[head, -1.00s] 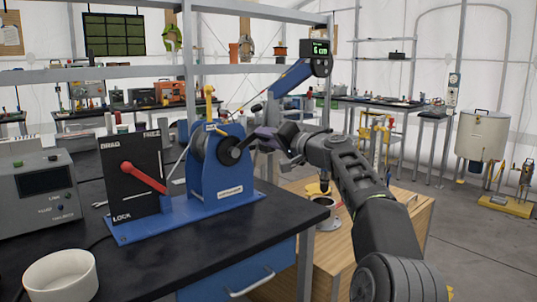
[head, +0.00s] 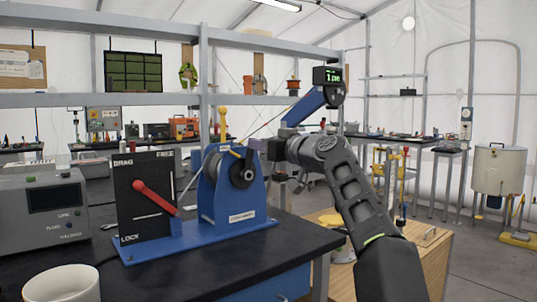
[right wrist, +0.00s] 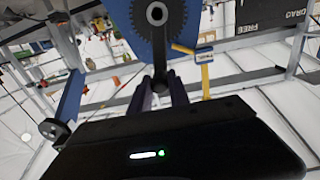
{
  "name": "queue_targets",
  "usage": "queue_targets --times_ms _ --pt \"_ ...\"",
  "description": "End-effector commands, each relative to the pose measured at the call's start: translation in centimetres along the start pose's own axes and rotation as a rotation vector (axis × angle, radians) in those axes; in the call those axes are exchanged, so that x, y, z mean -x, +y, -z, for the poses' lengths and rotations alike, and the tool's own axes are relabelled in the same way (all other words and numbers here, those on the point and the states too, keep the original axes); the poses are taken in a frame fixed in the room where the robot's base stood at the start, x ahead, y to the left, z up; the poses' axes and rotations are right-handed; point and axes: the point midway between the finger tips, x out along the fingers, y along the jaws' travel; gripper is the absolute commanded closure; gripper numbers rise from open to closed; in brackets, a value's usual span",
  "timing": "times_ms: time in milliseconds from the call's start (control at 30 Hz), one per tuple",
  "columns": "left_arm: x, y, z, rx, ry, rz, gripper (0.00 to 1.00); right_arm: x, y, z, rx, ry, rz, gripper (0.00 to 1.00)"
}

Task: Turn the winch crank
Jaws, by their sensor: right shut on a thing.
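The blue winch (head: 230,200) stands on the dark bench, with its round dark drum and gear (head: 243,172) facing right. In the right wrist view the crank arm (right wrist: 159,50) runs from the gear's hub (right wrist: 157,14) down to its handle between my fingers. My right gripper (head: 262,150) is at the upper right of the drum. In the wrist view its two fingers (right wrist: 162,92) are closed around the handle end, which they partly hide. A small display (head: 327,75) on the blue boom seems to read 7 cm. My left gripper is out of view.
A black panel marked DRAG, FREE and LOCK with a red lever (head: 152,196) stands left of the winch. A grey meter box (head: 45,205) and a white cup (head: 62,284) are further left. A wooden cabinet (head: 420,250) is at the right.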

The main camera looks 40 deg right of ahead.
Motion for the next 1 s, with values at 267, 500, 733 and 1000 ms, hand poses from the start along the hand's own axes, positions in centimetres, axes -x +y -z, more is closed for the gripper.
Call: queue_targets --times_ms 267,500,733,1000 --pt "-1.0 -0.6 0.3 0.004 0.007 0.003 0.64 0.0 -1.5 -0.1 0.142 0.002 0.007 1.0" --pt "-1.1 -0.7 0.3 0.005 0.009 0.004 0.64 -0.1 -1.8 -0.1 0.182 0.001 0.008 1.0" --pt "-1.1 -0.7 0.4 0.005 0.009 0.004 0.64 -0.1 -1.9 -0.2 0.182 -0.001 0.009 1.0" --pt "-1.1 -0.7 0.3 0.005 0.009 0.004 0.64 -0.1 -1.8 -0.2 0.182 -0.001 0.008 0.64"
